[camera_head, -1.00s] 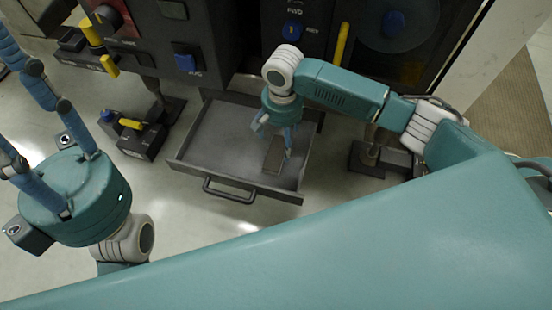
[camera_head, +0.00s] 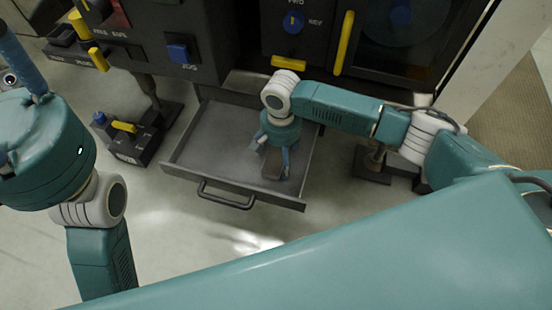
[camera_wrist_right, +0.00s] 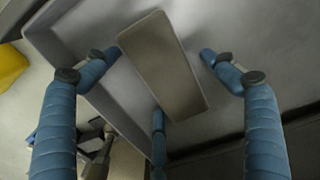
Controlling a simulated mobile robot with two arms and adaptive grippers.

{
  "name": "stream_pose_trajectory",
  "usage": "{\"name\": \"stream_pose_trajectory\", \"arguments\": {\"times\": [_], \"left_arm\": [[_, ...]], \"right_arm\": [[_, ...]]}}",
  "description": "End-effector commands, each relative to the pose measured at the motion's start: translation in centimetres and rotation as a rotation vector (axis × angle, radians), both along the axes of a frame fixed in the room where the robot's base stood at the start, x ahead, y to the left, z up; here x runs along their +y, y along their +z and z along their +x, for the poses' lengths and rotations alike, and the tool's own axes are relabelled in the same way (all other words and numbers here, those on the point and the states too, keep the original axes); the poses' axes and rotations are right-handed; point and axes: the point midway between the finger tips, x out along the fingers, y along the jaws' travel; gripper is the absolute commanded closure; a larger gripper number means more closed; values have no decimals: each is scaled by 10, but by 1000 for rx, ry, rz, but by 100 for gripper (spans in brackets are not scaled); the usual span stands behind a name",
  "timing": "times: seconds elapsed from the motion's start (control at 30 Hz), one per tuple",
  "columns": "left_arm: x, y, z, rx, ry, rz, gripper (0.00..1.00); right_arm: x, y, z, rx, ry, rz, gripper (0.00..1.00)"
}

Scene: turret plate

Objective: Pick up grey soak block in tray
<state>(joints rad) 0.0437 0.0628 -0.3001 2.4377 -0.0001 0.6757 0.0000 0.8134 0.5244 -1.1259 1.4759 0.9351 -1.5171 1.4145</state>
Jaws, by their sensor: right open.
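The grey soak block (camera_wrist_right: 165,60) is a flat brownish-grey bar lying in the grey tray (camera_head: 215,130), an open drawer with a front handle. In the head view the block (camera_head: 271,168) is partly hidden behind my right gripper (camera_head: 274,162), which points down over the tray's right part. In the right wrist view my open right gripper (camera_wrist_right: 159,58) has two fingertips on either side of the block and a third finger near its lower end. Gaps show beside the block. My left gripper (camera_head: 25,68) is at the left edge, its fingers mostly cut off.
The dark machine with a blue button (camera_head: 180,54) and a yellow door handle (camera_head: 344,42) stands behind the tray. A dark pedal box with a yellow bar (camera_head: 135,142) is on the floor left of the tray. Floor in front of the tray is clear.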

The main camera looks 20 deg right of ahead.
Motion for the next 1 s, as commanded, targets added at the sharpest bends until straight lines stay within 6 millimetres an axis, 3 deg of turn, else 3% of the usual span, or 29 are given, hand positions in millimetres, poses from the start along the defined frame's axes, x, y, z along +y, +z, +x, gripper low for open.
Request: {"name": "stream_pose_trajectory", "arguments": {"times": [0.13,0.3,0.4,0.77,0.87,1.0], "left_arm": [[0,1,0,1,0,0,59],[0,0,0,0,0,0,59],[0,0,0,0,0,0,59],[0,4,-1,-3,-1,-1,59],[1,7,-1,0,-2,-3,59],[2,-6,8,73,-3,-4,59]], "right_arm": [[0,1,0,0,0,0,20],[0,1,0,0,0,0,53],[0,1,0,0,0,0,69],[0,6,0,-1,0,1,69],[0,15,1,-1,0,2,69],[1,40,1,-3,0,2,69]]}}
